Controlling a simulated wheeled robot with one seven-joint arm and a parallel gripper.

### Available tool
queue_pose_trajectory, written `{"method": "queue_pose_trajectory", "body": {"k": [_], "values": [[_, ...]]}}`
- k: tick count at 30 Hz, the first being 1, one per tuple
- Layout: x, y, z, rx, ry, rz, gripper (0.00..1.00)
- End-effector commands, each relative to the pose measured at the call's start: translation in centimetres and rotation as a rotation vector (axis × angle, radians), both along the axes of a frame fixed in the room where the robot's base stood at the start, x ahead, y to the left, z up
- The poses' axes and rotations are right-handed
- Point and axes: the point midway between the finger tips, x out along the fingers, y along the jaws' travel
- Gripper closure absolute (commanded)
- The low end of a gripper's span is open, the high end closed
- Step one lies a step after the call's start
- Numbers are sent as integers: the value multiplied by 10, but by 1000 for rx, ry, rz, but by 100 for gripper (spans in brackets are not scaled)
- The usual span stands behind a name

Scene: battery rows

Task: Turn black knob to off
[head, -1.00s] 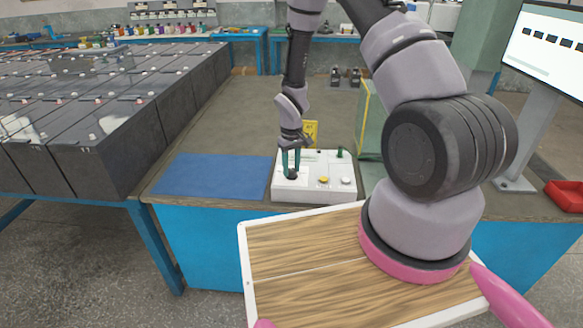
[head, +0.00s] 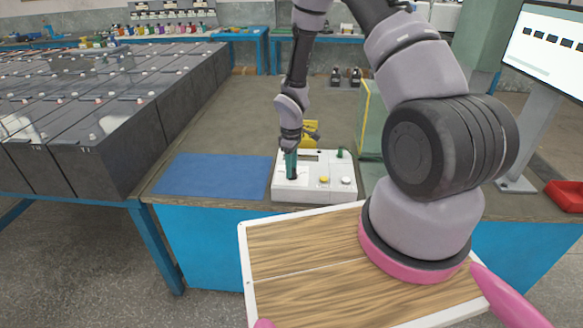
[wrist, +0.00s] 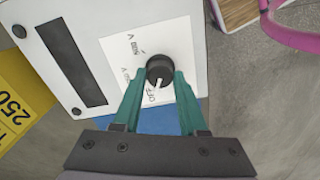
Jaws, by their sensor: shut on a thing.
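The white device (head: 330,190) sits on the bench, with a black knob (wrist: 160,70) on its face. In the wrist view the knob's white pointer faces down, towards the OFF label (wrist: 151,98). Other marks, including V, are printed on the white panel around it. My gripper (head: 291,170) reaches down to the knob from above. In the wrist view its two green fingers stand on either side of the knob, shut on it. In the head view the fingers mostly hide the knob.
The device also carries a dark display (wrist: 75,65), a yellow button (head: 324,180), a pale button (head: 346,181) and a green post (head: 340,153). A yellow tag (head: 311,130) stands behind it. A blue mat (head: 212,175) lies to its left, and dark battery rows (head: 100,120) stand farther left.

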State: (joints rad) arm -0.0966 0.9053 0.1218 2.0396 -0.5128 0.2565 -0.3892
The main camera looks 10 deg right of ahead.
Motion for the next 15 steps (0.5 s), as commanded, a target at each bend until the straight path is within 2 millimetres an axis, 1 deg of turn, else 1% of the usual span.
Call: {"method": "queue_pose_trajectory", "body": {"k": [13, 14, 15], "values": [[1, 0, 0, 0, -2, 10, 100], [1, 0, 0, 0, -2, 9, 47], [1, 0, 0, 0, -2, 9, 32]]}}
